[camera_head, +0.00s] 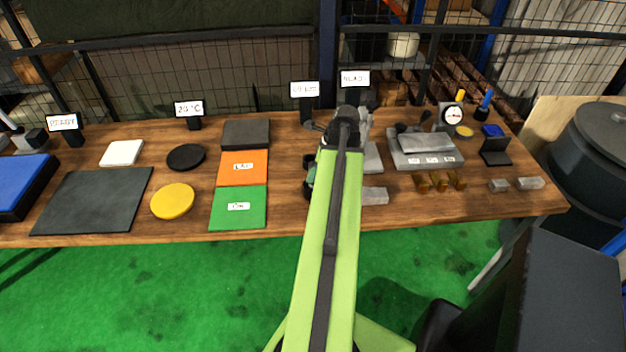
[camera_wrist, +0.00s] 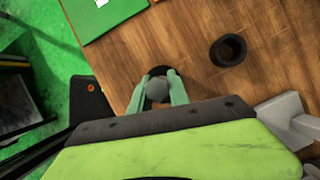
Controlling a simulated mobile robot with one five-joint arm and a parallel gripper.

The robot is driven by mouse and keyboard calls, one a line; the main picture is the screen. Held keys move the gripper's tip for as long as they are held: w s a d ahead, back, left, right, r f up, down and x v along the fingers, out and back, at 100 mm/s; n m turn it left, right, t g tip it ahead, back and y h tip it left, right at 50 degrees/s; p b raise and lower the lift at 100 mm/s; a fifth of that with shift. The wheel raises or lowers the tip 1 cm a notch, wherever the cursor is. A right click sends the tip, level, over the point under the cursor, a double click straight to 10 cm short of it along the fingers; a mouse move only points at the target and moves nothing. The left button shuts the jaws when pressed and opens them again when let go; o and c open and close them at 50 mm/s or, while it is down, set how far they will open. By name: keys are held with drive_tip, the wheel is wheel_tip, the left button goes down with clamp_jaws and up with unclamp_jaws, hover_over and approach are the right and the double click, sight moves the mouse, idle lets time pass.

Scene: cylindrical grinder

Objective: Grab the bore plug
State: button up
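In the wrist view, the two pale green fingers of my gripper (camera_wrist: 158,82) point down at the bench, one on each side of a grey rounded piece (camera_wrist: 156,91), which looks like the bore plug. A dark round shape (camera_wrist: 160,71) shows just beyond it, by the fingertips. The grey piece fills most of the gap, but I cannot tell whether the fingers press on it. In the head view, my arm hides this piece and most of my gripper.
A black ring (camera_wrist: 228,50) stands to the right in the wrist view. In the head view, the wooden bench (camera_head: 285,205) holds a green mat (camera_head: 239,220), an orange mat (camera_head: 243,178), a yellow disc (camera_head: 173,201), a grey block (camera_head: 375,196) and several brass pieces (camera_head: 439,184).

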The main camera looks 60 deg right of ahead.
clamp_jaws()
idle(1.0)
